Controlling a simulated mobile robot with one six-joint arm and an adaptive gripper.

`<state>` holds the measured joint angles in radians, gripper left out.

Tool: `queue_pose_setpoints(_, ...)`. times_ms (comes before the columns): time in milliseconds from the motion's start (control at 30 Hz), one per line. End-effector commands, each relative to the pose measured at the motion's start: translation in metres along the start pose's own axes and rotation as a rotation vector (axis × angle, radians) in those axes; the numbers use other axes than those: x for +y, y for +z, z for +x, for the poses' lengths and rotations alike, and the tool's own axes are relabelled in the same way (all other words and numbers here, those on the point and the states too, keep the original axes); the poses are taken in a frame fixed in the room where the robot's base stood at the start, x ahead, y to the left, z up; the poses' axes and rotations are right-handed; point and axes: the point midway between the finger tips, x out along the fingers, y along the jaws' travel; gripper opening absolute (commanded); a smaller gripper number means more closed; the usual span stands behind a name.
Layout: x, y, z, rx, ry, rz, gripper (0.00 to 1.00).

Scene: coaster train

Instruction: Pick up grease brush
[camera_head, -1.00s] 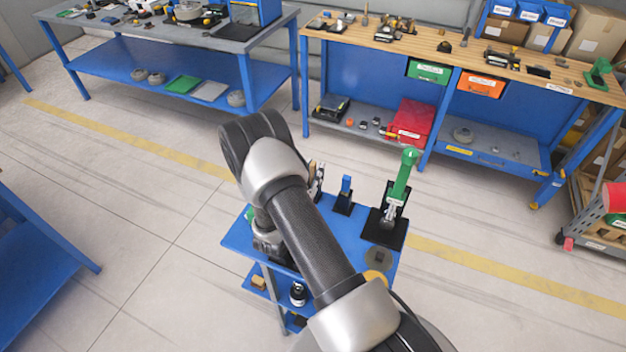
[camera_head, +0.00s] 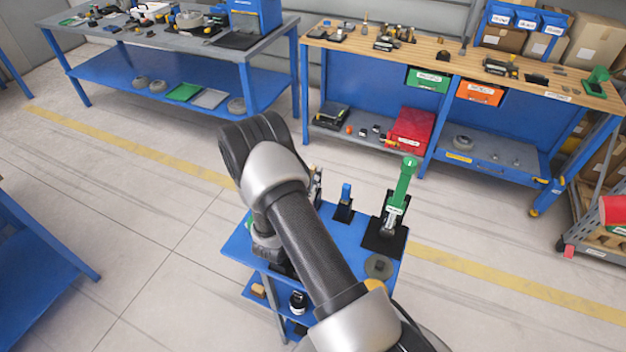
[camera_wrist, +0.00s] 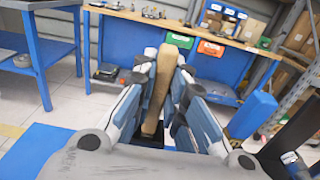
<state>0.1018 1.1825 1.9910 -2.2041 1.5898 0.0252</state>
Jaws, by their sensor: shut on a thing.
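In the wrist view my gripper (camera_wrist: 160,98) is shut on a long wooden piece, apparently the handle of the grease brush (camera_wrist: 163,75). The handle is pale brown, stands roughly upright between the two fingers and leans slightly. Its lower end is hidden behind the gripper body, so I cannot see the bristles or whether it is clear of its stand. In the head view my arm hides the gripper and the brush.
A blue trolley (camera_head: 328,222) lies below my arm. On it stand a blue-handled tool (camera_head: 345,195) in a black holder and a green-handled tool (camera_head: 406,184) on a black base. A wooden-topped workbench (camera_head: 345,42) and a grey-topped bench (camera_head: 221,42) stand behind, across open floor.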

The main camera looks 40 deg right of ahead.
Motion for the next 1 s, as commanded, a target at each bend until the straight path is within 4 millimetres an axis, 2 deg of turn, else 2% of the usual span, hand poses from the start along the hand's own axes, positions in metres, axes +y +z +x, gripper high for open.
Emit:
queue_pose_setpoints(600,0.000,0.131,0.000,-0.003,0.000,0.003,0.00)
queue_pose_setpoints(800,0.000,0.162,0.000,-0.002,0.000,0.003,0.00)
queue_pose_setpoints(1000,0.000,0.177,0.000,0.000,0.000,0.000,0.00)
